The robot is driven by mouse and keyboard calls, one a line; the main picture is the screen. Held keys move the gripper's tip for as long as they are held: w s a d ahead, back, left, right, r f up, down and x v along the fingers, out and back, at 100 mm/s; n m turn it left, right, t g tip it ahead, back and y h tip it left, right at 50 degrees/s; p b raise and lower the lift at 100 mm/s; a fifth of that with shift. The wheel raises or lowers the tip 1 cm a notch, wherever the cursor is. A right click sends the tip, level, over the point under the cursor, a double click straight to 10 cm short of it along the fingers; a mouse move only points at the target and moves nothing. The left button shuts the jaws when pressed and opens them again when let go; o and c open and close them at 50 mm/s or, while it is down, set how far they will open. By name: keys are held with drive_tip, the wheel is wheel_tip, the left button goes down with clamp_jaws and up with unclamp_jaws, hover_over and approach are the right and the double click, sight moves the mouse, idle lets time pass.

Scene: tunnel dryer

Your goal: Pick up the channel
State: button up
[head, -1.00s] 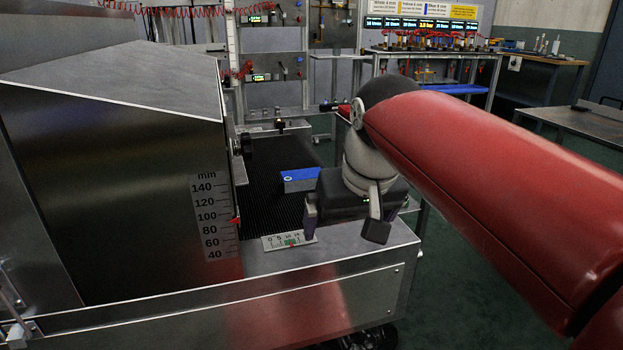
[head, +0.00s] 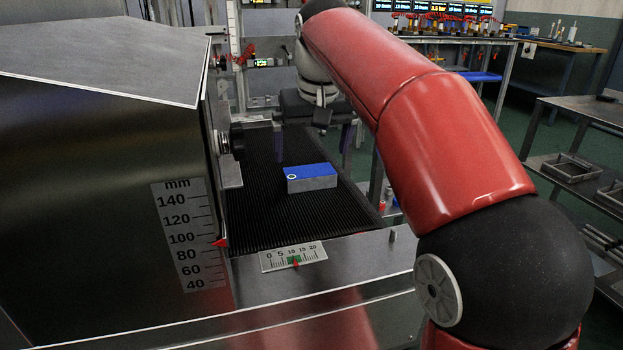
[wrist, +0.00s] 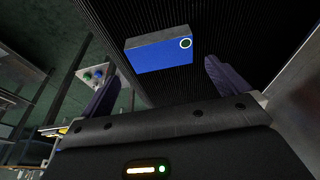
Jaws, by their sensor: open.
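The channel appears to be the small block with a blue top, grey side and a pale ring mark at one end (head: 311,174). It lies on the black ribbed belt. It also shows in the wrist view (wrist: 160,55), upper middle, ahead of the fingers. My gripper (head: 314,150) is open and empty, with its fingers pointing down over the belt, behind the block in the head view. In the wrist view my gripper (wrist: 163,72) has one finger to each side of the block's near edge, apart from it. Nothing is between the fingers.
The metal dryer housing (head: 90,180) with a mm scale (head: 185,235) stands left of the belt (head: 260,215). A black knob (head: 236,142) juts out beside the belt. A small scale plate (head: 292,256) lies on the front ledge. The belt around the block is clear.

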sight(309, 171)
drive_tip(key=b+x, duration=0.1)
drive_tip(key=x, duration=0.4)
drive_tip(key=shift+s+a+f, duration=0.1)
drive_tip(key=shift+s, duration=0.05)
drive_tip(key=shift+c, duration=0.4)
drive_tip(key=c, duration=0.9)
